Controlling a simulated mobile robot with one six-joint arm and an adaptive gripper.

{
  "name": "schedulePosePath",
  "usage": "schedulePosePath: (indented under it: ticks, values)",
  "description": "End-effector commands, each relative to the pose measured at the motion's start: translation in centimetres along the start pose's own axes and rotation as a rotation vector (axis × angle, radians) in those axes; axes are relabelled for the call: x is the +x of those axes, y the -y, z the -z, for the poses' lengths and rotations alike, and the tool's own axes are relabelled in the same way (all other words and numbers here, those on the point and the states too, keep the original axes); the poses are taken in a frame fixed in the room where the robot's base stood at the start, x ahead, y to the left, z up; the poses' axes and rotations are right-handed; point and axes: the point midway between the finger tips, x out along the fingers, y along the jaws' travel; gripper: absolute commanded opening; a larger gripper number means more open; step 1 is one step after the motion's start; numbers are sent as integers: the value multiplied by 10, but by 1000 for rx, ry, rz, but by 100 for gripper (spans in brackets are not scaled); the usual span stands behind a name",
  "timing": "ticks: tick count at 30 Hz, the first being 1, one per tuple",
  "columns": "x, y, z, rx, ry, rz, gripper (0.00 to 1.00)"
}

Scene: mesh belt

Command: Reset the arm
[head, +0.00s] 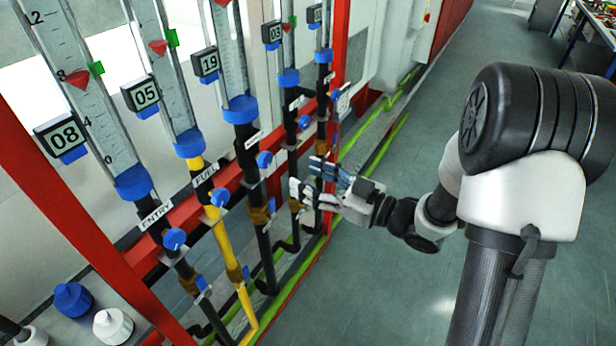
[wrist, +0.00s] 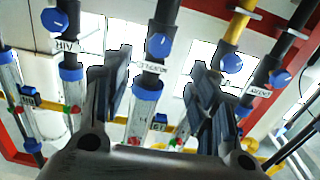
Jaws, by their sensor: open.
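My gripper (head: 304,178) is open in the head view, with its two fingers apart and pointing left at the pipe rack. My arm reaches out from the right to the rack's right-hand pipes. In the wrist view my gripper (wrist: 158,82) shows its two dark fingers spread, with nothing held between them. A dark pipe with a blue knob (wrist: 158,44) shows beyond the gap between the fingers. I cannot tell whether a fingertip touches any pipe.
The red-framed rack (head: 80,210) holds several pipes, gauge tubes and blue knobs, including a yellow pipe (head: 222,240). Blue and white caps (head: 112,325) sit at lower left. Green pipes (head: 385,135) run along the floor. Open floor (head: 400,300) lies right of the rack.

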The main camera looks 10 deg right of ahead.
Motion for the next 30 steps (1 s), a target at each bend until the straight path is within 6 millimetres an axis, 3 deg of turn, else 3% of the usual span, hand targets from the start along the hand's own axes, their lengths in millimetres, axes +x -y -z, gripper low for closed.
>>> schedulePosePath:
  ticks: [10, 14, 17, 20, 23, 26, 30]
  values:
    - [3, -6, 2, -30, 36, -32, 54]
    - [4, -31, 10, -115, 169, -161, 54]
    - [-6, -57, 23, -179, 310, -322, 54]
    - [-31, -76, 40, -200, 447, -494, 54]
    - [-64, -80, 55, -174, 568, -650, 54]
    - [-102, -68, 67, -103, 676, -781, 54]
    - [-152, -24, 72, 61, 811, -901, 54]
